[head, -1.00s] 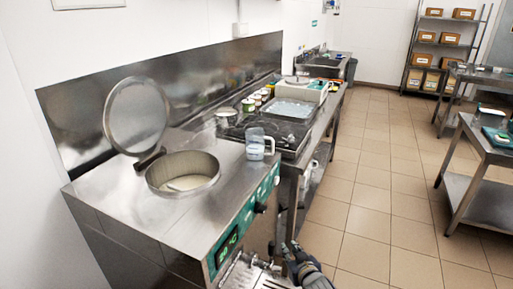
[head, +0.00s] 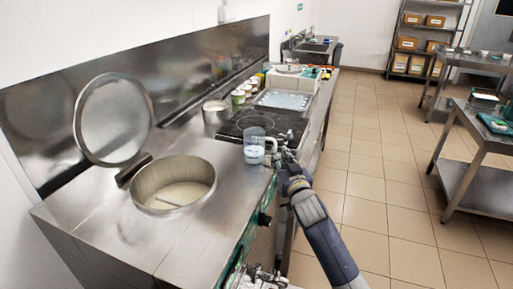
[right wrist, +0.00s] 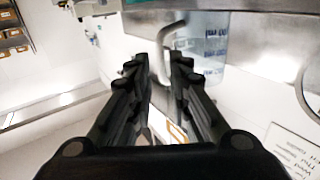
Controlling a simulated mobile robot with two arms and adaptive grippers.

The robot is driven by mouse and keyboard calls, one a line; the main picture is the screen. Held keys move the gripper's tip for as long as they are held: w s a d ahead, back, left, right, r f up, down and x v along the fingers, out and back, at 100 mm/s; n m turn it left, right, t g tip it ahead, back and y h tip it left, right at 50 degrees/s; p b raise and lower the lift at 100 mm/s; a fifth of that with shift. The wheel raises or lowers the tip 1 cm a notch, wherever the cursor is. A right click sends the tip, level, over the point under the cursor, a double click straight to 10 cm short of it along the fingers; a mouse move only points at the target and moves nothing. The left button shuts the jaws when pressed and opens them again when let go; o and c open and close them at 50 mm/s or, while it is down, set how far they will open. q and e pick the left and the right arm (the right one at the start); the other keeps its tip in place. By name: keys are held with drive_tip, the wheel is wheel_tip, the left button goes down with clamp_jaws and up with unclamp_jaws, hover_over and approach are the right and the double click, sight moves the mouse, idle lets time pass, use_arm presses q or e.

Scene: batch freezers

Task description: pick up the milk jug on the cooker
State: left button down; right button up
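The milk jug (head: 254,151) is clear, with pale contents low inside and a white handle. It stands upright at the near edge of the black cooker top (head: 262,122). My right gripper (head: 283,156) is just right of the jug, at its handle side. In the right wrist view the jug (right wrist: 208,48) is beyond the fingertips and its white handle (right wrist: 170,48) shows at the gap between them. The right gripper's fingers (right wrist: 159,68) are apart; I cannot tell whether they touch the handle. My left gripper is out of view.
A steel machine with an open round tub (head: 174,184) and a raised lid (head: 113,118) stands at the near left. A steel pot (head: 215,112), several small tubs (head: 238,97) and a tray (head: 283,100) are behind the jug.

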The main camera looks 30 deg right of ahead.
sight(260, 147)
drive_tip(key=p+x, duration=0.1)
drive_tip(key=x, duration=0.3)
drive_tip(key=shift+w+f, duration=0.15)
drive_tip(key=shift+w, duration=0.15)
drive_tip(key=shift+w+d+f, duration=0.1)
drive_tip(key=shift+w, duration=0.4)
clamp_jaws()
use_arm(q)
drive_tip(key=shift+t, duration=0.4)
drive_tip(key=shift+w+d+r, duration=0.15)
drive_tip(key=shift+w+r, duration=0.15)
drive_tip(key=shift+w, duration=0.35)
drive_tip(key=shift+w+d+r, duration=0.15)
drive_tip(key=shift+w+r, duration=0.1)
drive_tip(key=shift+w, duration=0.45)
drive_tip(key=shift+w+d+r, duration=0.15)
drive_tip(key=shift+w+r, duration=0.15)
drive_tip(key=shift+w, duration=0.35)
